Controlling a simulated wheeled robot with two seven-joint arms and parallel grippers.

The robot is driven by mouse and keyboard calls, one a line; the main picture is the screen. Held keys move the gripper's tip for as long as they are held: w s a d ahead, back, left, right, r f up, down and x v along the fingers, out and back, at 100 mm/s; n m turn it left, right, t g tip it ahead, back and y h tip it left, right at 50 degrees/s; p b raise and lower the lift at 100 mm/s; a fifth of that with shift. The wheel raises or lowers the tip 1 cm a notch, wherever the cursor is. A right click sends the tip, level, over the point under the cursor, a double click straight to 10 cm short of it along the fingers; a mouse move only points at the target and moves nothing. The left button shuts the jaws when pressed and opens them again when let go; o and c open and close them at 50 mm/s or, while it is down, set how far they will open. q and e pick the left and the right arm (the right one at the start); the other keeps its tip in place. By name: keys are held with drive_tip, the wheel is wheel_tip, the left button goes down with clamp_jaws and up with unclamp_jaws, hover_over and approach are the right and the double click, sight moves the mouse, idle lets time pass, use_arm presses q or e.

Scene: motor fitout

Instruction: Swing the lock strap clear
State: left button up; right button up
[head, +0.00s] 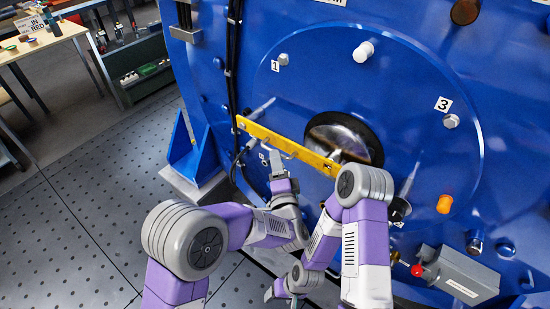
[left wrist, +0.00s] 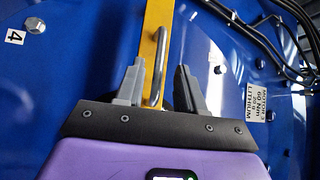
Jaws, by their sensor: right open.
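The yellow lock strap (head: 262,131) lies slanted across the blue motor face, over the left part of the dark round hub (head: 352,134). A metal bar handle on the strap shows in the left wrist view (left wrist: 160,60). My left gripper (head: 279,163) is just below the strap in the head view. My right gripper (head: 278,290) is low near the bottom edge, open and away from the strap.
Numbered bolts, such as the one by label 3 (head: 451,121), and a white knob (head: 363,51) stick out of the face. Black cables (head: 233,60) run down left of the strap. A grey box with a red knob (head: 455,275) stands at lower right. The floor at left is clear.

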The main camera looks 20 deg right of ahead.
use_arm(q)
drive_tip(key=shift+w+d+r, duration=0.15)
drive_tip(key=shift+w, duration=1.25)
clamp_jaws()
